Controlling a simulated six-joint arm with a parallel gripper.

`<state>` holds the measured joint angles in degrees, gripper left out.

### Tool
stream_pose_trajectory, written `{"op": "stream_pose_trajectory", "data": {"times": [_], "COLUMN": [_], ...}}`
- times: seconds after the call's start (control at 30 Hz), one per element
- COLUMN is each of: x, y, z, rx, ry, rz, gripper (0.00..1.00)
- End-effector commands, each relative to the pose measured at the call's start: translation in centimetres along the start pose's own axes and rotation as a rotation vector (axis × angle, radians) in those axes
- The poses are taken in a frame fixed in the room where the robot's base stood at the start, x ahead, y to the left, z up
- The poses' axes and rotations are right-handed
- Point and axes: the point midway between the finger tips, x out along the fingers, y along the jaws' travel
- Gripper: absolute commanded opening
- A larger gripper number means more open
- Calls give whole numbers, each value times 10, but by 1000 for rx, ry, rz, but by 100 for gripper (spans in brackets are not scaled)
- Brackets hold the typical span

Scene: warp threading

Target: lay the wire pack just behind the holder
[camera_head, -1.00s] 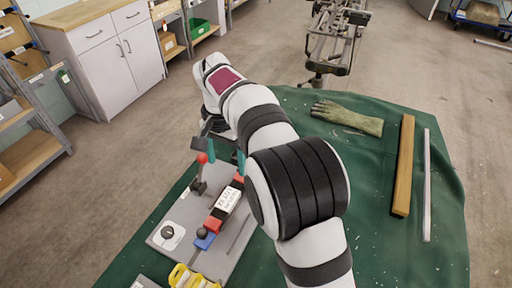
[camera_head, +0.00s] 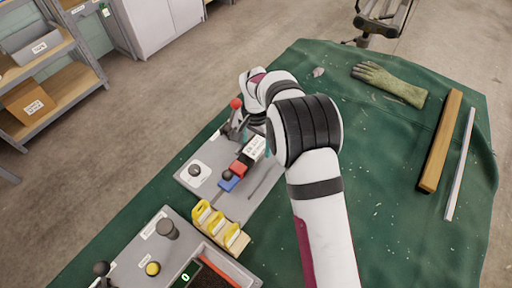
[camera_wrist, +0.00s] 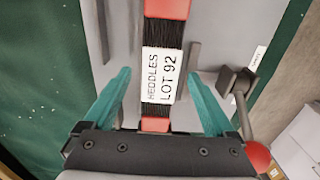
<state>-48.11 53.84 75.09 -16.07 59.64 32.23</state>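The wire pack is a bundle of dark wires with red ends and a white label reading "HEDDLES LOT 92" (camera_wrist: 162,75). It lies on a grey plate (camera_wrist: 120,20), and its label also shows in the head view (camera_head: 254,148). My gripper (camera_wrist: 159,72) is open, with one teal finger on each side of the pack. The fingers appear apart from it; depth is hard to judge. In the head view my arm hides most of the gripper. A blue block (camera_head: 229,182) stands at the pack's near end. I cannot tell for sure which part is the holder.
A red-knobbed lever (camera_head: 236,104) rises beside my gripper. Yellow pieces on a wooden block (camera_head: 220,225) and a control panel (camera_head: 165,250) lie nearer. A glove (camera_head: 390,83), wooden bar (camera_head: 440,140) and metal strip (camera_head: 460,165) lie right on the green cloth.

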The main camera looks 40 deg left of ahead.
Motion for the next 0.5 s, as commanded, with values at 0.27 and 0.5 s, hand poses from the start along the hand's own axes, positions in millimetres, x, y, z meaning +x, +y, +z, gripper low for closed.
{"op": "stream_pose_trajectory", "data": {"times": [0.27,0.5], "x": [0,-1], "y": [0,0], "z": [0,0], "rx": [0,0], "ry": [0,0], "rz": [0,0], "gripper": [41,0]}}
